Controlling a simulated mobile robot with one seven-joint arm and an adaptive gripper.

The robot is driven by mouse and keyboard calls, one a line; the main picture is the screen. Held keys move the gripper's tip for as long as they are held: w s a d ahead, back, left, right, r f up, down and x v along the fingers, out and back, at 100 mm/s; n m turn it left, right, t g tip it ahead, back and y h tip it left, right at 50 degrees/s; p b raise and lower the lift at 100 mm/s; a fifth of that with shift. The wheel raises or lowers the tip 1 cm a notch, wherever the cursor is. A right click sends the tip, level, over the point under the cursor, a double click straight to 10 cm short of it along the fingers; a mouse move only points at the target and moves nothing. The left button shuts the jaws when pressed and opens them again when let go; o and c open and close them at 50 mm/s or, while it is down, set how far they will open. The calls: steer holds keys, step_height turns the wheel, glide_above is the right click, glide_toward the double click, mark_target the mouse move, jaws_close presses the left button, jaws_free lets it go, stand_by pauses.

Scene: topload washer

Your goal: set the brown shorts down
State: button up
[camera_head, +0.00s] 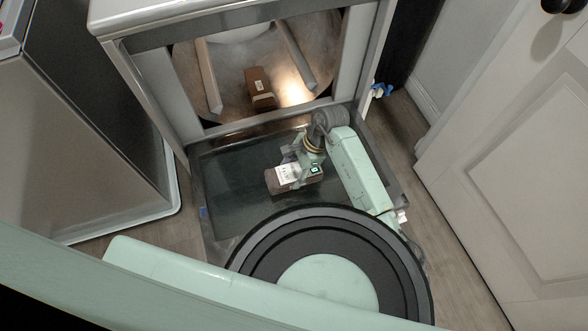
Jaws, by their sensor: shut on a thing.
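My gripper (290,168) is above the lowered dark door of the machine. It is shut on a brown, boxy-looking bundle (271,184), which I take to be the brown shorts. A white patch with dark marks shows at the bundle's upper side. The bundle shows over the door's dark panel (230,165); I cannot tell whether it touches the panel. My fingers and wrist hide part of the bundle and the exact grip.
A similar brown thing (261,92) with a pale label lies inside the metal drum (232,62) behind the door. A grey appliance (85,120) stands at left. A white panelled door (530,150) stands at right. Bare floor (430,205) lies between.

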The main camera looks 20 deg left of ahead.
steer(key=o, duration=1.4)
steer(key=shift+o, duration=0.2)
steer(key=shift+r, duration=0.1)
steer(key=b+v, duration=0.2)
steer(key=v, duration=1)
steer(key=shift+b, duration=0.35)
steer(key=shift+s+a, duration=0.1)
